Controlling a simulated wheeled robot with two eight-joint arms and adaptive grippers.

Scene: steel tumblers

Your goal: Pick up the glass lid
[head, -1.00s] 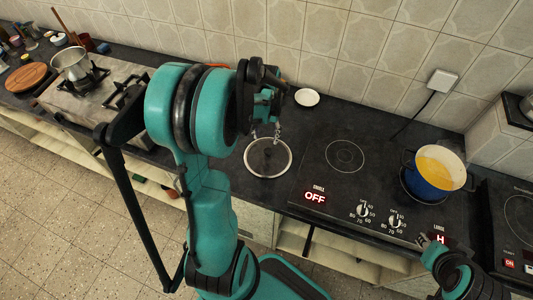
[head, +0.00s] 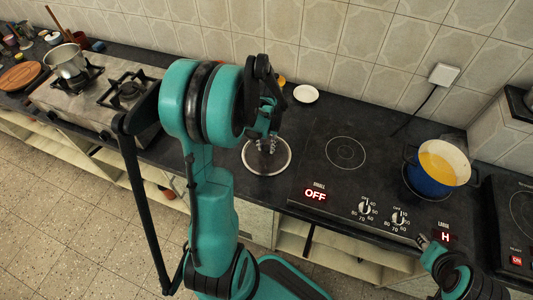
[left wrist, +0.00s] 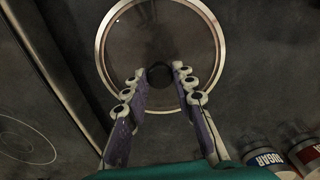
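The glass lid (head: 283,163) lies flat on the dark counter, to the left of the induction hob. It has a steel rim and a dark knob in its middle. In the left wrist view the lid (left wrist: 200,25) fills the top middle, and its knob (left wrist: 159,75) sits between my fingertips. My left gripper (head: 267,146) is above the lid, pointing down. In the left wrist view my left gripper (left wrist: 156,80) is open, with a finger on each side of the knob. My right gripper (head: 430,240) is at the lower right, by the hob's front edge; its finger opening is unclear.
A blue pot (head: 433,167) with yellow contents stands on the hob (head: 330,185). A small white dish (head: 306,94) lies behind the lid. A gas stove with a saucepan (head: 66,61) is at left. Jars (left wrist: 300,155) show in the left wrist view.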

